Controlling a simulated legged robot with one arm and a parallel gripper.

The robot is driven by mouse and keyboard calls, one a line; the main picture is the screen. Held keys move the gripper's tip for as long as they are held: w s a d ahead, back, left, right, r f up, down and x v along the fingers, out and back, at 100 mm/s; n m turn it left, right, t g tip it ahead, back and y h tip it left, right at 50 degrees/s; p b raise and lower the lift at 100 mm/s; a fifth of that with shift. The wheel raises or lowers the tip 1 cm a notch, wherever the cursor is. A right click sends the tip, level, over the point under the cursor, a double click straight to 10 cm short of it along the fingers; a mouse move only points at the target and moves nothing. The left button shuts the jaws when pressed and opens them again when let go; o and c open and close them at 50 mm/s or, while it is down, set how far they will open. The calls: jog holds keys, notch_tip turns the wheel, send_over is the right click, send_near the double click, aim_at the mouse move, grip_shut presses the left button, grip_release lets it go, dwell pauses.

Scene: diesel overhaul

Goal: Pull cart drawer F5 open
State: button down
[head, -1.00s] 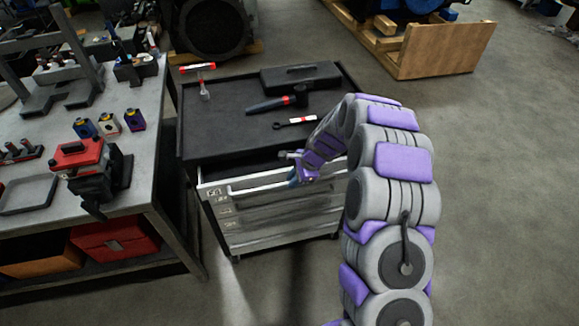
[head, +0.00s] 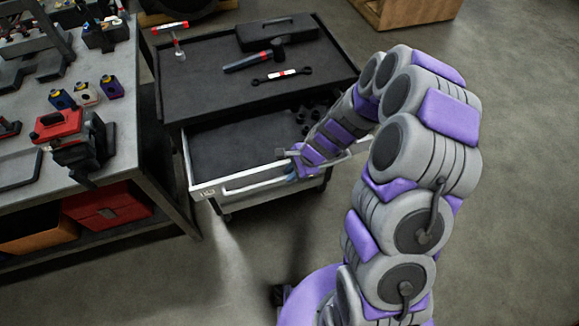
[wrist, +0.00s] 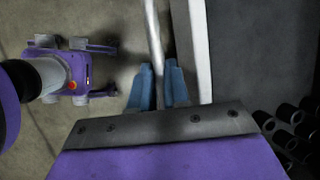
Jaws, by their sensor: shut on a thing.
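The tool cart (head: 205,85) stands in the middle of the head view with its top drawer (head: 240,145) pulled well out. The drawer front (head: 210,190) is white and carries a long bar handle (head: 250,184); its label is too small to read fully. My gripper (head: 292,172) is at the right part of the handle, shut on it. In the wrist view, the blue fingertips (wrist: 160,88) close around the pale handle bar (wrist: 153,35), beside the drawer front's edge (wrist: 200,45). Lower drawers are hidden beneath the open one.
Dark round sockets (wrist: 285,125) lie at the drawer's right side. A hammer (head: 255,60), wrench (head: 282,75) and black case (head: 277,32) lie on the cart top. A workbench (head: 130,120) stands close at left. Floor in front and at right is clear.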

dwell(0.3)
jog(key=c, duration=1.1)
grip_release()
jog(key=shift+d, duration=0.1)
jog(key=shift+r, duration=0.1)
jog(key=p+v, duration=0.2)
jog(key=v, duration=1.5)
jog(key=shift+r, duration=0.1)
jog(key=s+d+r+n+g+h+b, duration=0.1)
jog(key=s+r+n, duration=0.2)
jog(key=s, duration=0.6)
jog(key=s+d+r+n+h+b, duration=0.1)
jog(key=s+r+n+h, duration=0.1)
jog(key=s+n, duration=0.4)
jog(key=s+d+r+n+g+h+b, duration=0.1)
jog(key=s+r+n, duration=0.3)
jog(key=s, duration=0.9)
jog(key=shift+s+d+r+n+g+h, duration=0.2)
jog(key=shift+d+n+g+h, duration=0.1)
jog(key=shift+n+h, duration=0.3)
